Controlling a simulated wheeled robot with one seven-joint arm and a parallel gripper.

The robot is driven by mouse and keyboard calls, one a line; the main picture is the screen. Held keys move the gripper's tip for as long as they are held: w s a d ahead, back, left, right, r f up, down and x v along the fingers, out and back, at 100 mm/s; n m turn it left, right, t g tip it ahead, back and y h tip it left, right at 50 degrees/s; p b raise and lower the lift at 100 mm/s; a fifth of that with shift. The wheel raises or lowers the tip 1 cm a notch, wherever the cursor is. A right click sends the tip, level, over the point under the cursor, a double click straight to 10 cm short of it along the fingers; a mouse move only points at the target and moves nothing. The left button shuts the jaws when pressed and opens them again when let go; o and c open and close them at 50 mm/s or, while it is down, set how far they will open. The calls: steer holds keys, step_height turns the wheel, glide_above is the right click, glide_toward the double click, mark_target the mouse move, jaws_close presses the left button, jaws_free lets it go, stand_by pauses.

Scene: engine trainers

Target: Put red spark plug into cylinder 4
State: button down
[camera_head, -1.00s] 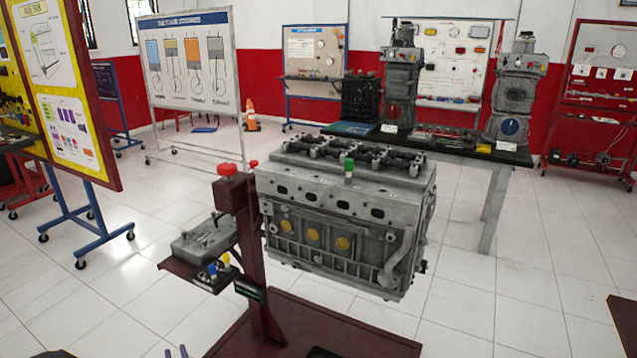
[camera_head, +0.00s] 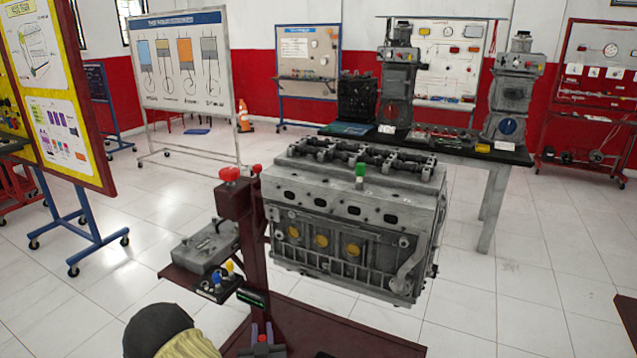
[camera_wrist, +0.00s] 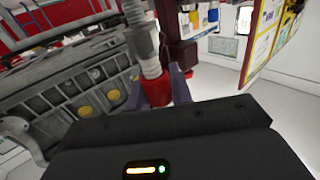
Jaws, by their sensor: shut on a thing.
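The red spark plug (camera_wrist: 154,90) is held between my purple-grey fingertips in the wrist view, its metal threaded end (camera_wrist: 143,42) sticking out away from the palm. My gripper (camera_wrist: 160,90) is shut on it. In the head view my gripper (camera_head: 262,340) is low at the front, below the engine, with a bit of red between the fingers. The grey engine block (camera_head: 335,250) is mounted on the dark red stand (camera_head: 262,290). A green plug (camera_head: 360,172) stands upright on its top. I cannot tell which opening is cylinder 4.
A small tray (camera_head: 217,288) on the stand's left holds blue and yellow plugs, beside a grey part (camera_head: 205,246). A red knob (camera_head: 229,174) tops the stand post. A board (camera_head: 65,100) stands left. A bench (camera_head: 512,154) with engine models is behind.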

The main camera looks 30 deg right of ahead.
steer(key=shift+d, duration=0.4)
steer(key=shift+r, duration=0.1)
